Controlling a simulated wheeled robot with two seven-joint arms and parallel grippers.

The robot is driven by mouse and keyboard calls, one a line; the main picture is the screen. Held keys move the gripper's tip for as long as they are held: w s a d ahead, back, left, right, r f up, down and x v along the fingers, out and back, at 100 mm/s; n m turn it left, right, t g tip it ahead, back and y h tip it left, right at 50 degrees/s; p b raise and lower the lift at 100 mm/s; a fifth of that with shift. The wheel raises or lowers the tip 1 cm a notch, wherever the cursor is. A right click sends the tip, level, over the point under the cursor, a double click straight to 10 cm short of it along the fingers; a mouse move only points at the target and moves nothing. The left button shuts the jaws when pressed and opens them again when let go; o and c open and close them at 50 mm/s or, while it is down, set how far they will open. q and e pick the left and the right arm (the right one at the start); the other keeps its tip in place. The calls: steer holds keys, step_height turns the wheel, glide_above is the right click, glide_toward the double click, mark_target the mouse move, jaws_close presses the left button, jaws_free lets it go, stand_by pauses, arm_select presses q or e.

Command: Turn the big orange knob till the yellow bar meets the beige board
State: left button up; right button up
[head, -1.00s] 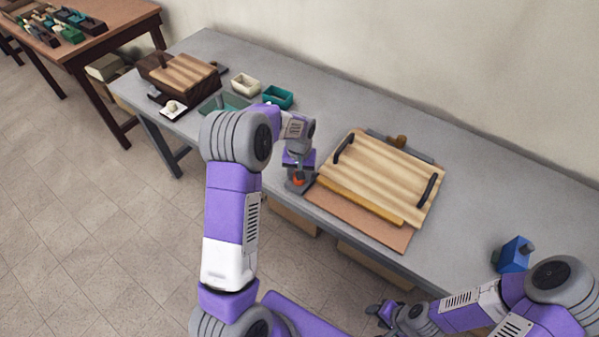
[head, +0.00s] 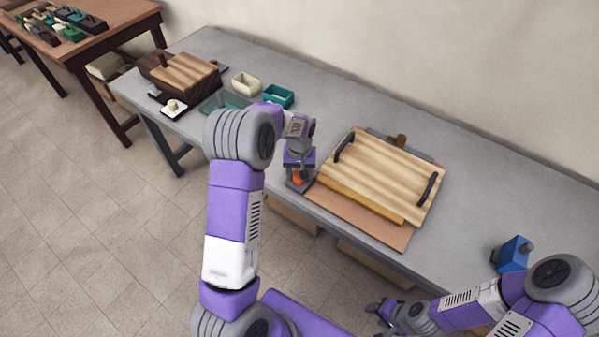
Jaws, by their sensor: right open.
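The beige board (head: 385,175) with two dark handles lies on a brown base (head: 355,219) on the grey table. The yellow bar (head: 362,203) runs along the board's near edge. It looks close against that edge; I cannot tell whether a thin gap is left. The orange knob (head: 298,178) is at the base's left corner, mostly hidden by my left gripper (head: 299,184), which points down at it. The picture is too small to show whether its fingers are closed on the knob. My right gripper (head: 378,314) is open and empty beyond the table's front edge.
A blue block with a grey knob (head: 513,254) stands on the right of the table. A dark box with a striped lid (head: 180,76), a cream tray (head: 246,84) and a teal tray (head: 278,96) stand at the left. Bare table (head: 480,190) lies right of the board.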

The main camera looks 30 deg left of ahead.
arm_select(q)
step_height(320, 180, up, 8)
steer(key=shift+f+p, duration=0.2)
steer(key=shift+p, duration=0.75)
